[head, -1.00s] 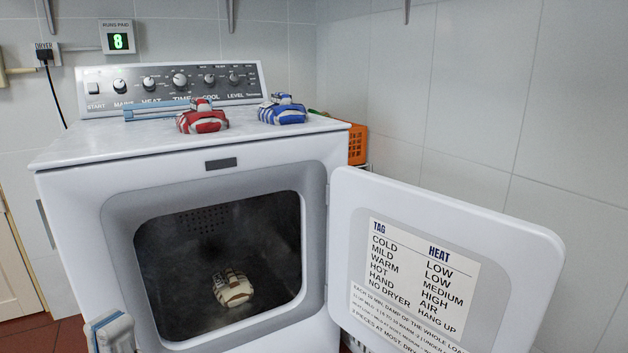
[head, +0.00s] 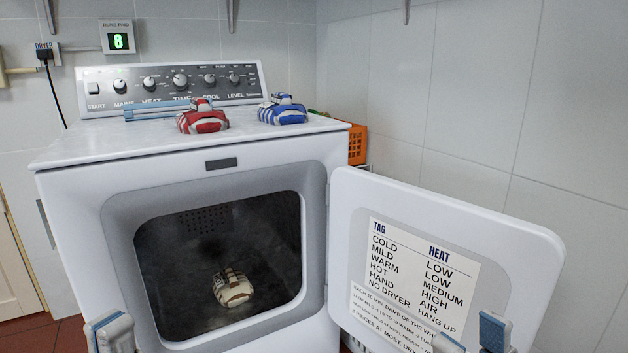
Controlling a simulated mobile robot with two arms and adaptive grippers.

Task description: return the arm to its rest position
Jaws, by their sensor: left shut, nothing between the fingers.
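My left gripper (head: 110,333) is at the bottom left, in front of the dryer's lower left front. It is shut and empty; only its tip end shows. My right gripper (head: 470,340) shows at the bottom right, in front of the open dryer door (head: 545,240). Its two fingertips stand apart with nothing seen between them; the rest is cut off by the frame edge. The white dryer (head: 70,200) stands open. A cream and brown bundle (head: 233,288) lies inside the drum. Both grippers are apart from it.
A red bundle (head: 204,122) and a blue bundle (head: 283,115) sit on the dryer top, with a light blue bar (head: 150,114) at the left. An orange basket (head: 357,144) stands behind right. The open door projects right, with a tag chart (head: 410,275) on it.

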